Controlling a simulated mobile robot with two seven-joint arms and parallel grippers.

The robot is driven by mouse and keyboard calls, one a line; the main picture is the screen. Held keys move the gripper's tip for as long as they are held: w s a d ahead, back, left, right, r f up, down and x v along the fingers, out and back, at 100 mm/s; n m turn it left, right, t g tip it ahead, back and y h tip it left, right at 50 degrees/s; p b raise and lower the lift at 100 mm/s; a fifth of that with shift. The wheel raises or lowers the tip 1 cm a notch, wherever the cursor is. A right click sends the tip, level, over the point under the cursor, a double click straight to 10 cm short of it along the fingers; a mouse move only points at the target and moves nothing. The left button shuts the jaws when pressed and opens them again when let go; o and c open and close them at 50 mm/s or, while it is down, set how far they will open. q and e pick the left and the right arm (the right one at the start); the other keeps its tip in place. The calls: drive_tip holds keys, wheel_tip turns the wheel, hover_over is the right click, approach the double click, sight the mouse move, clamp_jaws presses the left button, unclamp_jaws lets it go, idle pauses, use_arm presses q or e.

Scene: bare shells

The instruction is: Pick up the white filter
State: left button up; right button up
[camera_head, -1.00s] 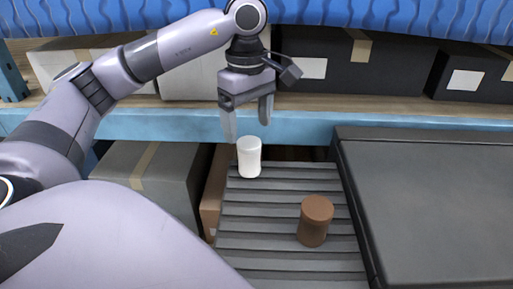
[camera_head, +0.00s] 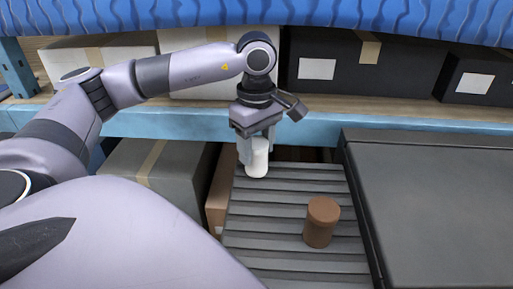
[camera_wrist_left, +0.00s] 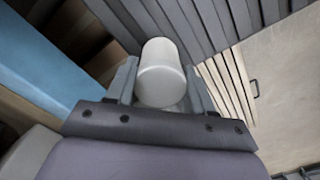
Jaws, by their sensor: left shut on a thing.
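The white filter (camera_head: 257,165) is a small white cylinder, upright at the far left end of the grey ribbed surface (camera_head: 290,240). My left gripper (camera_head: 254,153) comes down over it from above and is shut on it. In the left wrist view the white filter (camera_wrist_left: 161,74) sits between the two fingers of the left gripper (camera_wrist_left: 162,88). The fingers hide part of its sides in the head view. I cannot tell whether its base touches the ribbed surface. My right gripper is not in view.
A brown cylinder (camera_head: 321,222) stands on the ribbed surface, nearer and to the right. A large dark grey block (camera_head: 440,200) borders it on the right. Behind are a blue shelf beam (camera_head: 380,130) and boxes (camera_head: 330,65). A grey box (camera_head: 160,170) is at left.

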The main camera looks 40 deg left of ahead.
sight(257, 142)
use_arm(q)
wheel_tip(257, 142, up, 8)
drive_tip(key=shift+f, duration=0.1)
wheel_tip(257, 142, up, 12)
drive_tip(key=p, duration=0.5)
drive_tip(key=shift+p, duration=0.4)
idle(0.4)
